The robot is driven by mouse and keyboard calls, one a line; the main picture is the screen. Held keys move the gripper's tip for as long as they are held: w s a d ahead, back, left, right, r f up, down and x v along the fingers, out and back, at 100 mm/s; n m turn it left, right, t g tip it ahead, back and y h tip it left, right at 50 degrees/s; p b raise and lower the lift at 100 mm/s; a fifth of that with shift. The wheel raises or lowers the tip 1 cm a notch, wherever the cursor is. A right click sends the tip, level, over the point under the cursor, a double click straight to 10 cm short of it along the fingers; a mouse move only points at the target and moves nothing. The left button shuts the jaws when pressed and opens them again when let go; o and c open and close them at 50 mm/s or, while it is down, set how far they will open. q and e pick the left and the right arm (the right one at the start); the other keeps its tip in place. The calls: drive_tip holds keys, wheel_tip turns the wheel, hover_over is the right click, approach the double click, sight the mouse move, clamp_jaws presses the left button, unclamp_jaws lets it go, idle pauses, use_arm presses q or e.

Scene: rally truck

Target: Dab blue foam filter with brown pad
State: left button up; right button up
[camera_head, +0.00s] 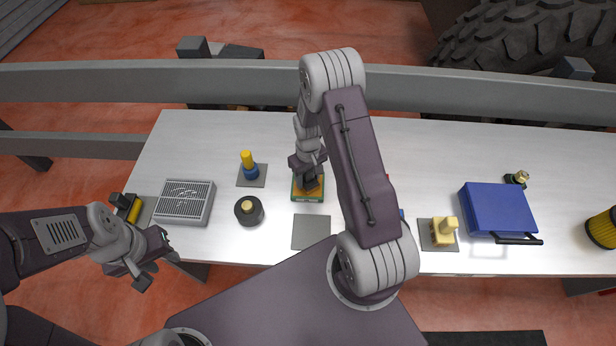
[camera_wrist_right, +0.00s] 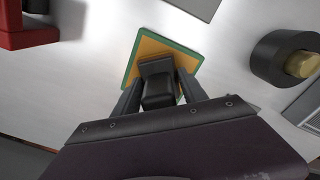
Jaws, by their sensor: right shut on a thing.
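My right gripper (camera_head: 308,180) is shut on a dark block (camera_wrist_right: 158,88), probably the brown pad's handle. The block is over an orange-brown square with a green border (camera_head: 308,198), which also shows in the right wrist view (camera_wrist_right: 186,57). I cannot tell whether it touches the square. A small blue piece (camera_head: 402,215) peeks out beside my right arm and may be the blue foam filter; the arm hides most of it. My left gripper (camera_head: 153,262) is open and empty at the table's front left.
A bare grey square (camera_head: 311,232) lies in front of the held block. A yellow-and-blue piece (camera_head: 249,168), dark round pot (camera_head: 249,210), grille box (camera_head: 184,202), tan piece (camera_head: 442,232) and blue case (camera_head: 498,208) stand around. A red object (camera_wrist_right: 25,30) is near.

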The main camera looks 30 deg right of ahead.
drive_tip(key=shift+r, duration=0.1)
wheel_tip(320, 180, up, 7)
drive_tip(key=p, duration=0.6)
idle(0.6)
